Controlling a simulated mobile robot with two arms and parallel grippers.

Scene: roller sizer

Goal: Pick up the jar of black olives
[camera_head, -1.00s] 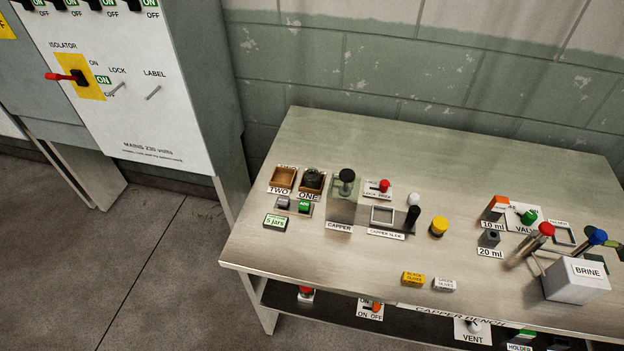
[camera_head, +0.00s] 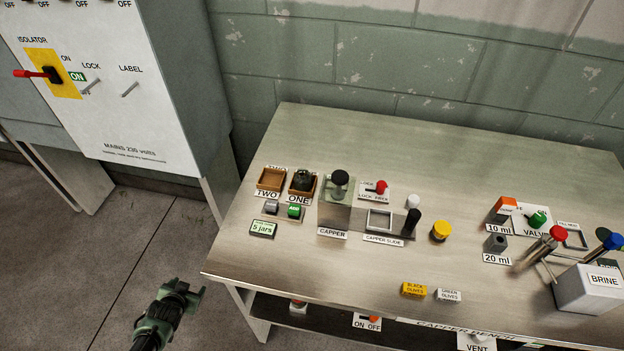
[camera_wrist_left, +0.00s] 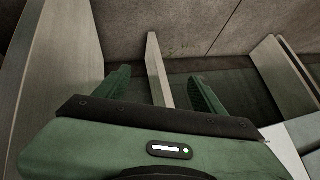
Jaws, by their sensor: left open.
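A small dark jar (camera_head: 303,180) stands in the wooden tray marked ONE (camera_head: 291,191) at the back left of the bench. Its contents are too small to tell. My left gripper (camera_head: 185,291) is open and empty, in front of and to the left of the bench, apart from the jar. In the left wrist view its two green fingers (camera_wrist_left: 157,88) are spread, with a pale upright panel beyond them and no jar in sight. My right gripper is not in view.
The bench (camera_head: 330,270) has a clear front left. Tray TWO (camera_head: 270,179) stands left of the jar, the capper (camera_head: 337,205) to its right. Counter buttons and a 5 jars sign (camera_head: 262,229) sit in front. A yellow BLACK OLIVES block (camera_head: 413,289) lies near the front edge.

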